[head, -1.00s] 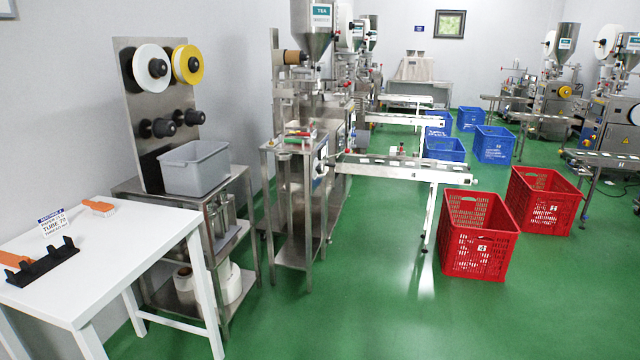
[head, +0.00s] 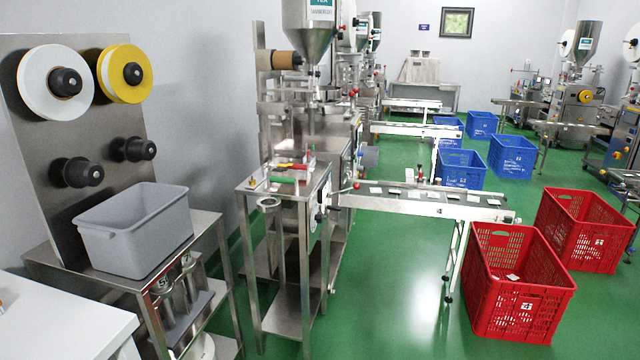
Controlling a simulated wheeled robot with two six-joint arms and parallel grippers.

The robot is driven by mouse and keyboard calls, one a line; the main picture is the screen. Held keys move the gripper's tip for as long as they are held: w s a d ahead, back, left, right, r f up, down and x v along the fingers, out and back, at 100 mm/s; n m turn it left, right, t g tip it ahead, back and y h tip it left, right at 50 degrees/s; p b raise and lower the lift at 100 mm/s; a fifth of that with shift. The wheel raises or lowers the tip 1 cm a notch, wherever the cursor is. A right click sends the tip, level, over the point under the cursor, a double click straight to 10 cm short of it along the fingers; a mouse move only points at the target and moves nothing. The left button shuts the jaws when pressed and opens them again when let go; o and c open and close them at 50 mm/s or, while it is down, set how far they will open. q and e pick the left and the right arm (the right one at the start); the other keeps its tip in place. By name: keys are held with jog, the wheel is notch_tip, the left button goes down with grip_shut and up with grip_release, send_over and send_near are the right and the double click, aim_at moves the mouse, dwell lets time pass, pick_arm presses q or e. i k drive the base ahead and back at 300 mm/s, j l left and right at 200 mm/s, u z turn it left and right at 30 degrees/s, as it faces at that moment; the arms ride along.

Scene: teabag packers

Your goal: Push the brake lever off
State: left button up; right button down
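Neither of my grippers shows in the head view. The nearest teabag packer (head: 305,135) stands left of centre, with a steel hopper (head: 311,28) on top. Small red-tipped parts show on it: a red knob (head: 355,186) near the start of its conveyor and another red knob (head: 352,93) higher up. I cannot tell which part is the brake lever, or its position. Red, yellow and green-handled items (head: 288,170) lie on the small steel stand (head: 258,188) in front of the packer.
A steel rack (head: 40,140) with white and yellow reels and a grey bin (head: 135,228) stands at left. A white table (head: 60,320) is at the lower left. The conveyor (head: 430,202) reaches right towards red crates (head: 520,310). Green floor (head: 390,300) is clear in the middle.

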aim_at(356, 186)
jog(key=i, duration=2.5)
jog(key=u, duration=0.5)
